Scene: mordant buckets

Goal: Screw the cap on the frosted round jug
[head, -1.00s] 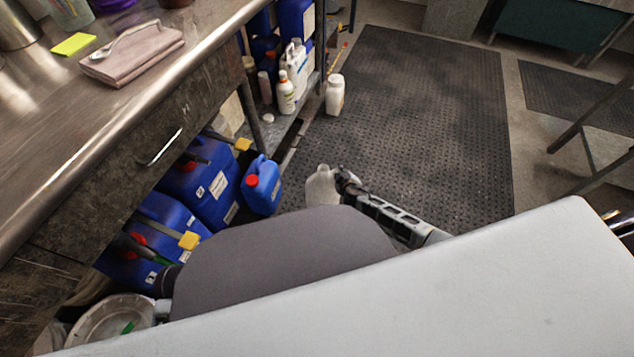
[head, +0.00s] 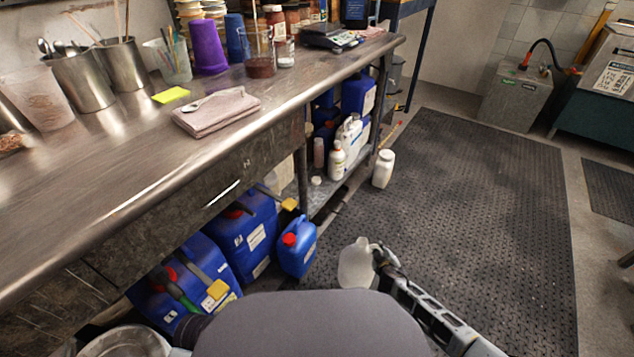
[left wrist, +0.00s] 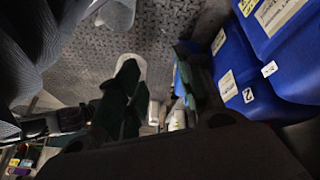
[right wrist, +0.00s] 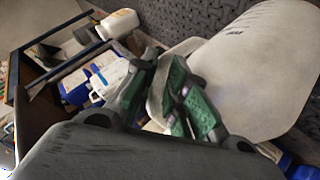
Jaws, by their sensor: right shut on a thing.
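The frosted round jug (head: 355,266) is whitish and translucent, low over the dark mat in the head view. My right gripper (head: 379,256) is shut on its handle side. In the right wrist view the jug (right wrist: 245,65) fills the upper right, and the gripper (right wrist: 175,92) closes on a pale part of it. A small white round piece (head: 316,180), possibly the cap, lies on the low metal shelf, apart from both grippers.
Blue canisters (head: 241,235) stand under the steel bench (head: 130,135), with a smaller blue jug (head: 297,248) beside them. White bottles (head: 337,160) stand on the low shelf. A white tub (head: 384,169) stands at the mat's edge.

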